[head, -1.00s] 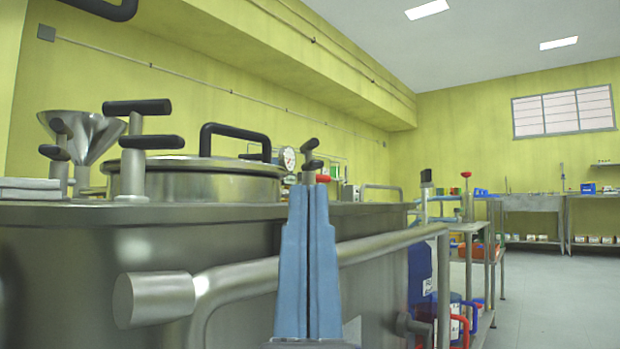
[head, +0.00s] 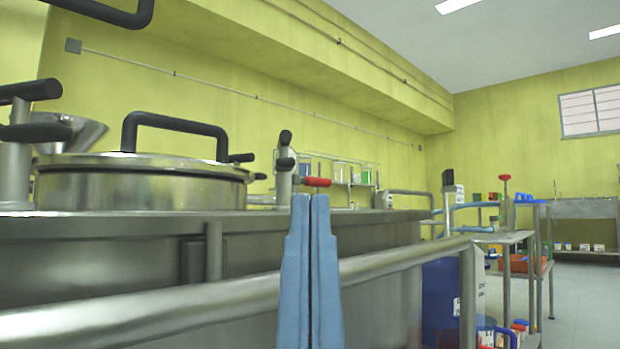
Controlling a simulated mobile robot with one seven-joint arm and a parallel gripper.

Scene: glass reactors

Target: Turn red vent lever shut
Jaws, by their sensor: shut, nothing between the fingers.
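The red vent lever (head: 316,182) is a small red handle on the steel reactor top, at the middle of the head view. It points right beside an upright steel valve post with black grips (head: 285,165). My gripper (head: 310,198) has two blue fingers pressed together, pointing up from the bottom edge. Its tips appear just below the red lever in the picture. I cannot tell whether they touch it or stand in front of it. The lever's lower part and base are partly hidden.
A steel rail (head: 190,308) crosses in front of the reactor. A round lid (head: 145,182) with a black handle and a black-topped clamp (head: 18,150) stand to the left. Shelves with bottles and a blue container (head: 440,295) stand to the right. Floor is open at far right.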

